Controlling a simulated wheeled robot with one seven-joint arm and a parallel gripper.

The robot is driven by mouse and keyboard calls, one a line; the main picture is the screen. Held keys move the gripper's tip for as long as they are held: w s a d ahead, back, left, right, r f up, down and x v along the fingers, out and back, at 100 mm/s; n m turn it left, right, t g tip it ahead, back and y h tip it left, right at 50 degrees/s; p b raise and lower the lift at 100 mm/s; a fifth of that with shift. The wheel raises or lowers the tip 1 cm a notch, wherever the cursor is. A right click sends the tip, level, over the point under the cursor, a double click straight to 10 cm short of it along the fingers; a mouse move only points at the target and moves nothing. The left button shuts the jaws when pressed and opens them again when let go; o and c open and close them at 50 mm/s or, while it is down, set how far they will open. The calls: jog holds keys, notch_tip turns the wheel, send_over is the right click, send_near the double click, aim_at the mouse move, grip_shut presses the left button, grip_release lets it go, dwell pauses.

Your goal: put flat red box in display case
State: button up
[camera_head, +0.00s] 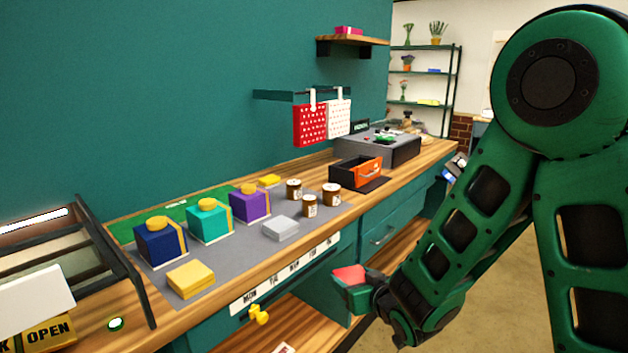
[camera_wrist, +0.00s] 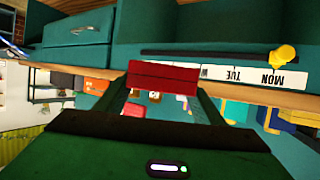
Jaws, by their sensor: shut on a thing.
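My gripper (camera_head: 354,288) is shut on the flat red box (camera_head: 349,273), held in the air in front of the counter. In the wrist view, which is upside down, the red box (camera_wrist: 162,77) sits between the two fingers of my gripper (camera_wrist: 162,92). A dark-framed case (camera_head: 112,262) with pale shelves and a lit strip stands at the counter's left end; it looks like the display case. Its left part is cut off by the picture edge.
Blue, teal and purple gift boxes (camera_head: 250,204), a flat yellow box (camera_head: 190,279), a grey box (camera_head: 280,228) and brown jars (camera_head: 331,194) stand on the counter (camera_head: 225,301). An OPEN sign (camera_head: 50,332) is before the case. A yellow knob (camera_head: 259,314) sticks out from the counter front.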

jog(key=w+d+f+m+h, duration=0.1)
jog(key=w+d+f, duration=0.2)
jog(key=d, duration=0.3)
jog(key=w+d+f+m+h, duration=0.1)
jog(key=w+d+f+h, duration=0.1)
jog(key=d+f, duration=0.3)
jog(key=w+d+f+m+h, duration=0.1)
jog(key=w+d+f, duration=0.3)
jog(key=d, duration=0.5)
jog(key=shift+w+f+m+t, duration=0.25)
jog(key=shift+m+t, duration=0.15)
